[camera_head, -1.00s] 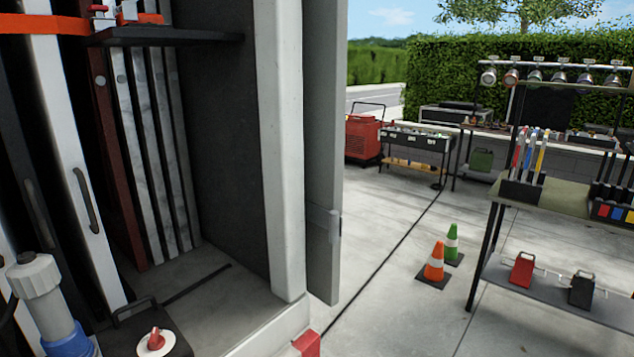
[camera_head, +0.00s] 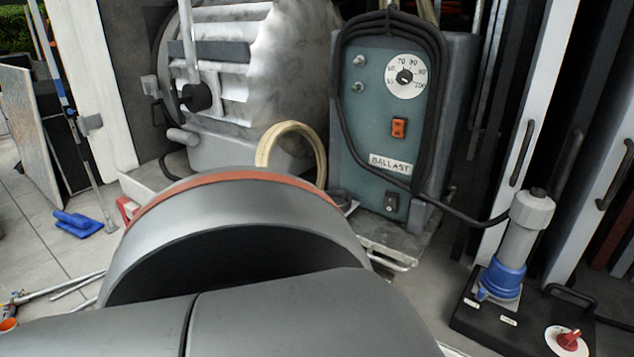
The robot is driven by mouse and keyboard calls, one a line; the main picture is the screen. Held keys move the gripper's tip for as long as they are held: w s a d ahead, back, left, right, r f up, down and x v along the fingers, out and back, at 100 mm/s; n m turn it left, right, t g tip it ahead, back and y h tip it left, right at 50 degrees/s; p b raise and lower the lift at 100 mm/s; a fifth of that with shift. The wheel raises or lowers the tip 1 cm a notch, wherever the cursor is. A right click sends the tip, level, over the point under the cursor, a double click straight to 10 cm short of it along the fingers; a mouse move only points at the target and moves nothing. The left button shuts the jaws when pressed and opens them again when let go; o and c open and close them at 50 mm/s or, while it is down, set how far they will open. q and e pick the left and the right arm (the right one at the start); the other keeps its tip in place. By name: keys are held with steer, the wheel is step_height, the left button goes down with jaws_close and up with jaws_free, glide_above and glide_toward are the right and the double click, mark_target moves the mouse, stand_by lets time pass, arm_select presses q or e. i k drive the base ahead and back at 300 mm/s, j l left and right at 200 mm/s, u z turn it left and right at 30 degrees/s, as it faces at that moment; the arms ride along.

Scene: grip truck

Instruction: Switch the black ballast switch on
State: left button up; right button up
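The ballast (camera_head: 348,150) is a blue-green box marked BALLAST, standing upright in the truck, right of centre. A small black switch (camera_head: 391,203) sits low on its front panel, below the label. It is too small to tell which way it is set. An orange rocker switch (camera_head: 399,128) and a round white dial (camera_head: 405,76) are higher on the same panel. A thick black cable loops over the box and down its right side. Large grey links of my own arm fill the lower middle. Neither of my grippers is in view.
A large silvery lamp housing (camera_head: 270,70) stands left of the ballast, with a coiled cream cable (camera_head: 292,136) in front. A grey-and-blue connector (camera_head: 513,250) stands on a black base at right, near a red knob (camera_head: 568,340). Paved floor lies at left.

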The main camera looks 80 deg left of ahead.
mark_target(390, 201)
steer(key=u, duration=2.2)
